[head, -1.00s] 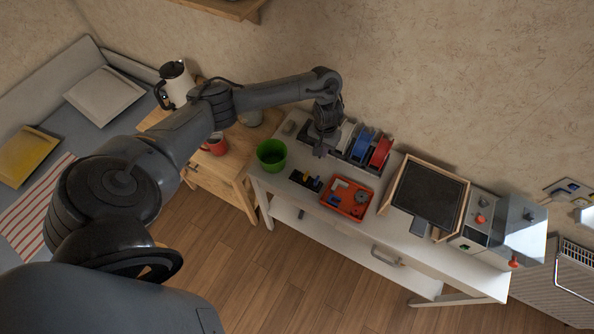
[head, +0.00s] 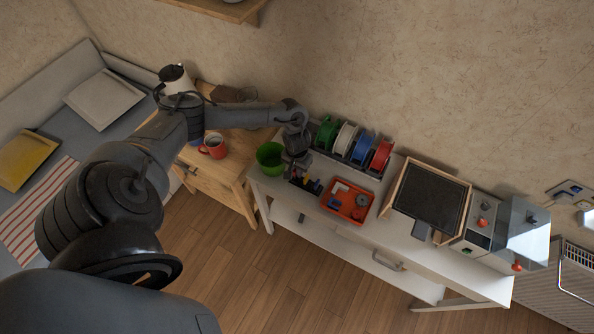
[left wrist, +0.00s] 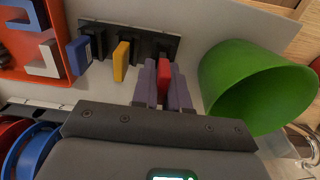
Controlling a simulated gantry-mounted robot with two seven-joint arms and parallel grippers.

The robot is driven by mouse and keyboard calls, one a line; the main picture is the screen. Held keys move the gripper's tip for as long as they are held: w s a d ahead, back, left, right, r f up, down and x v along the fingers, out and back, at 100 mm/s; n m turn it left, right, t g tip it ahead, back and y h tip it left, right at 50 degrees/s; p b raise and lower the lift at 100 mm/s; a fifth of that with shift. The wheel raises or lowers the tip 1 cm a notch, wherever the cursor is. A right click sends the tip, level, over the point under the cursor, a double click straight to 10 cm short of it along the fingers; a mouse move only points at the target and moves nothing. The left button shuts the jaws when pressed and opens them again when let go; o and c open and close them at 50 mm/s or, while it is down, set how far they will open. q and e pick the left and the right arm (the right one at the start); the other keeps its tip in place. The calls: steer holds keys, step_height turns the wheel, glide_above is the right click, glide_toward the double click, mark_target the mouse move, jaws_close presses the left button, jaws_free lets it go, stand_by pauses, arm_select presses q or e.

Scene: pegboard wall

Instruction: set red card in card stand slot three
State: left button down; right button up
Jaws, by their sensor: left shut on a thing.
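My left gripper (left wrist: 164,90) is shut on the red card (left wrist: 164,72), which stands upright between its fingers. In the head view the left gripper (head: 298,168) is over the black card stand (left wrist: 104,37), at the end beside the green bowl. In the left wrist view the red card lines up with the stand's rightmost slot. I cannot tell whether its lower edge is inside the slot. A yellow card (left wrist: 121,62) stands in the middle slot and a blue card (left wrist: 78,56) in the leftmost slot. My right gripper is not in view.
The green bowl (head: 270,157) stands close beside the gripper. A red tray (head: 346,201) with small parts lies on the other side of the stand. A rack of colored spools (head: 361,148) stands behind, toward the wall. A framed dark panel (head: 430,198) lies farther right.

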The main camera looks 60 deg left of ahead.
arm_select(q)
steer(key=shift+f, duration=0.35)
